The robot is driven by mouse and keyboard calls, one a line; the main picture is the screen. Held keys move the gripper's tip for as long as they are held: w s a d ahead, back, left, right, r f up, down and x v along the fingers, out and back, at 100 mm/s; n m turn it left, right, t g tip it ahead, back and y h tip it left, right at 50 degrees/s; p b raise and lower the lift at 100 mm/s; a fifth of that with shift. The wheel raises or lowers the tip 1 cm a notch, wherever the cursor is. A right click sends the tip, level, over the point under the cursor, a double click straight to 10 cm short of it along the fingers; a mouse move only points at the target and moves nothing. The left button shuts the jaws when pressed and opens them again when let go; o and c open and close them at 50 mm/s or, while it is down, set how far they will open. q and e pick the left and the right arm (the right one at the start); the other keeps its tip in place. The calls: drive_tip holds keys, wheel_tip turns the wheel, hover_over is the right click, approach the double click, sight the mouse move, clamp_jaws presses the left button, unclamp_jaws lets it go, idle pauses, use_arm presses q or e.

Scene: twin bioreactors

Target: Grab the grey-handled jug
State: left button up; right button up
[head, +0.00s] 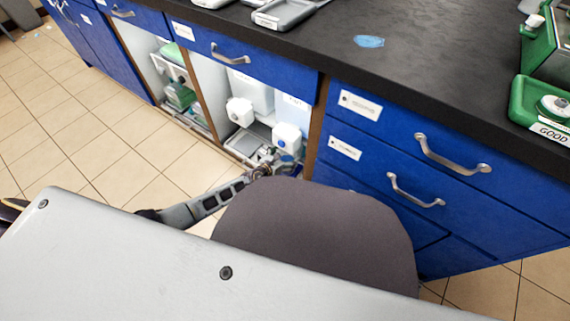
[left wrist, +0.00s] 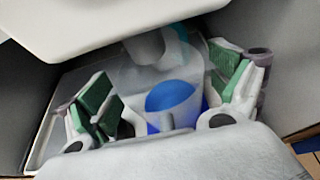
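The open cabinet compartment (head: 222,78) holds white and translucent containers. A white jug (head: 287,138) with a blue part stands at its front right. My left gripper (head: 268,160) is low at the compartment's front, next to that jug. In the left wrist view a translucent jug (left wrist: 150,75) with a blue round part (left wrist: 168,95) and a grey piece sits between my left fingers. The green-padded fingers (left wrist: 168,88) are spread on either side, with gaps to the jug. Which piece is the grey handle is unclear. My right gripper is not in view.
Another white container (head: 240,111) stands left of the jug. A pale overhang (left wrist: 130,20) and dark side walls close in around the left gripper. Blue drawers (head: 355,150) with metal handles are on the right. The tiled floor (head: 85,130) is clear at left.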

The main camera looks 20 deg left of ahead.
use_arm(q)
drive_tip(key=c, duration=1.3)
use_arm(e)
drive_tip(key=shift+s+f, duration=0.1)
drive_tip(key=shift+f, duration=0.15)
use_arm(q)
drive_tip(key=shift+r, duration=0.15)
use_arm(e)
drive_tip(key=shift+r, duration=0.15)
use_arm(q)
drive_tip(key=s+a+p, duration=0.1)
drive_tip(key=s+a, duration=0.1)
drive_tip(key=s, duration=0.3)
drive_tip(key=s+a+r+p, duration=0.1)
drive_tip(key=s+a, duration=0.1)
drive_tip(key=s, duration=0.4)
drive_tip(key=s+a+p, duration=0.1)
drive_tip(key=s+a, duration=0.1)
drive_tip(key=s, duration=0.4)
drive_tip(key=shift+a+r+p, duration=0.1)
drive_tip(key=shift+r+p, duration=0.05)
drive_tip(key=shift+p, duration=0.25)
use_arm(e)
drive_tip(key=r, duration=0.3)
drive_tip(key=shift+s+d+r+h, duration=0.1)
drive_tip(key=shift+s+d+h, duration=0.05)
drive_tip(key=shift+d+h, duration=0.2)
